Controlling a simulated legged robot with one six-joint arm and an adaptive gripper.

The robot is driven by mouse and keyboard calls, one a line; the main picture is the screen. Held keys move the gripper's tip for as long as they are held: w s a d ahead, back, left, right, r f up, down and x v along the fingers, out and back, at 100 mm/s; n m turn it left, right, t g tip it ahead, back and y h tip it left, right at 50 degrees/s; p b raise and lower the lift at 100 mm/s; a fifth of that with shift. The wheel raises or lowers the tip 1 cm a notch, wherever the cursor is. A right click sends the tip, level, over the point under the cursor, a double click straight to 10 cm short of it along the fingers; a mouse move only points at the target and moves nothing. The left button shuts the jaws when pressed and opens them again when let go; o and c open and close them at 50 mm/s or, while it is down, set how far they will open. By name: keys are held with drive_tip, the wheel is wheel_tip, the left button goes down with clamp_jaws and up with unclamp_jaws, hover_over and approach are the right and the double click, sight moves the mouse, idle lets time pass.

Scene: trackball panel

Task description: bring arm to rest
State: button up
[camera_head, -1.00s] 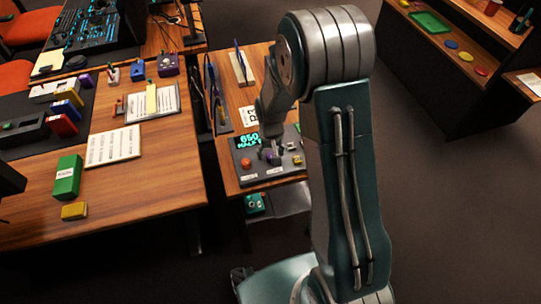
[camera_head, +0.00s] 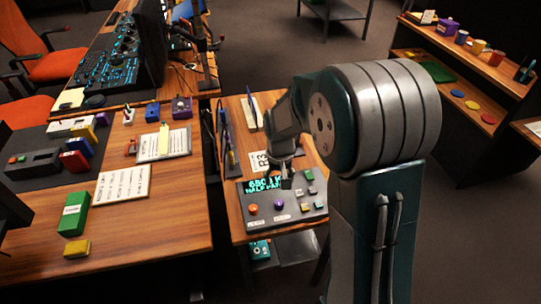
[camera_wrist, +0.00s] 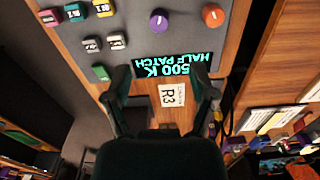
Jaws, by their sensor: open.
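The grey trackball panel (camera_head: 240,215) sits on the small wooden side table, with a lit cyan display (camera_head: 263,184). Its purple ball (camera_head: 279,204) and orange knob (camera_head: 253,208) are along the front. My gripper (camera_head: 286,180) shows above the panel's back edge, partly hidden by my arm. In the wrist view the panel is upside down, with the purple ball (camera_wrist: 158,20) and orange knob (camera_wrist: 213,15) at the top. The display (camera_wrist: 175,66) reads "500 K HALF PATCH". My gripper (camera_wrist: 162,84) is open and empty, its fingers spread either side of the display's lower edge and apart from the ball.
A white R3 card (camera_head: 259,161) lies behind the panel. The large desk at left holds a green box (camera_head: 73,214), a yellow block (camera_head: 77,248) and papers (camera_head: 123,184). A shelf (camera_head: 470,100) with coloured items stands at the right. Open floor lies between.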

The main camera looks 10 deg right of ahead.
drive_tip(key=shift+r, duration=0.1)
drive_tip(key=s+r+t, duration=0.3)
drive_tip(key=s+r, duration=0.6)
drive_tip(key=r, duration=0.5)
drive_tip(key=s+r+t, duration=0.2)
drive_tip(key=s+r, duration=0.3)
drive_tip(key=s, duration=0.7)
drive_tip(key=shift+n+t, duration=0.3)
drive_tip(key=shift+n, duration=0.1)
drive_tip(key=shift+d, duration=0.2)
idle(0.9)
